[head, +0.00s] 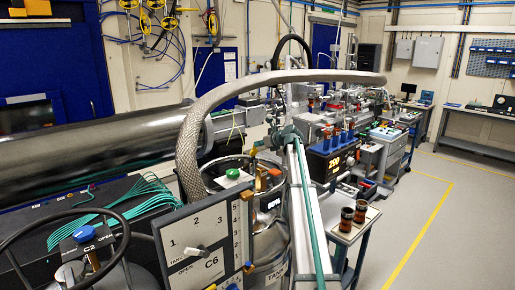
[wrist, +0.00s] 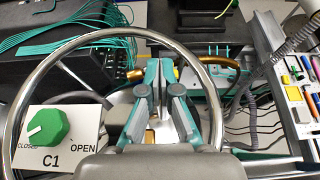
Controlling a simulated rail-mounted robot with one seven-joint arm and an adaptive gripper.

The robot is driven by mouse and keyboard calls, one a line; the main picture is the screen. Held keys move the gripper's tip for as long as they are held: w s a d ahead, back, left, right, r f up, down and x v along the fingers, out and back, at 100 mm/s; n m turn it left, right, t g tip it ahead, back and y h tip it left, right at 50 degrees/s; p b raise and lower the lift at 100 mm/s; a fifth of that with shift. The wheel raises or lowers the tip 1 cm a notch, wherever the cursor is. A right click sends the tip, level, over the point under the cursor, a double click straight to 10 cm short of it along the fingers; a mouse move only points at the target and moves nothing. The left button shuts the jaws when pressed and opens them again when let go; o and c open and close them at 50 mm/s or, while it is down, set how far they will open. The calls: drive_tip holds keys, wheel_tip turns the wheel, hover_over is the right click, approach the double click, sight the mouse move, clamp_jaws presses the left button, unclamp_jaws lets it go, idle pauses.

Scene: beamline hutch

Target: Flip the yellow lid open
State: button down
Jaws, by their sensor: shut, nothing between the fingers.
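My gripper (wrist: 160,88) shows in the wrist view, its grey and teal fingers together and nothing held between them. I cannot make it out in the head view. I cannot identify the yellow lid with certainty in either view. A small yellow patch (wrist: 176,73) shows just beyond the fingertips, to their right, partly hidden by them. I cannot tell whether it is a lid or whether the fingers touch it.
A large metal ring (wrist: 37,68) curves around the gripper in the wrist view. A C1 panel with a green knob (wrist: 47,127) stands left. In the head view, a braided hose (head: 190,135) arches over the equipment. The floor (head: 455,225) at right is clear.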

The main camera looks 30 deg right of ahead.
drive_tip(key=shift+w+a+r+p, duration=0.15)
drive_tip(key=shift+w+r+p, duration=0.15)
drive_tip(key=shift+w, duration=0.5)
drive_tip(key=shift+w+a+r+p, duration=0.15)
drive_tip(key=shift+w+r+p, duration=0.1)
drive_tip(key=shift+w, duration=0.5)
drive_tip(key=shift+r, duration=0.2)
drive_tip(key=shift+r+p, duration=0.6)
drive_tip(key=shift+r, duration=0.1)
drive_tip(key=shift+r, duration=0.1)
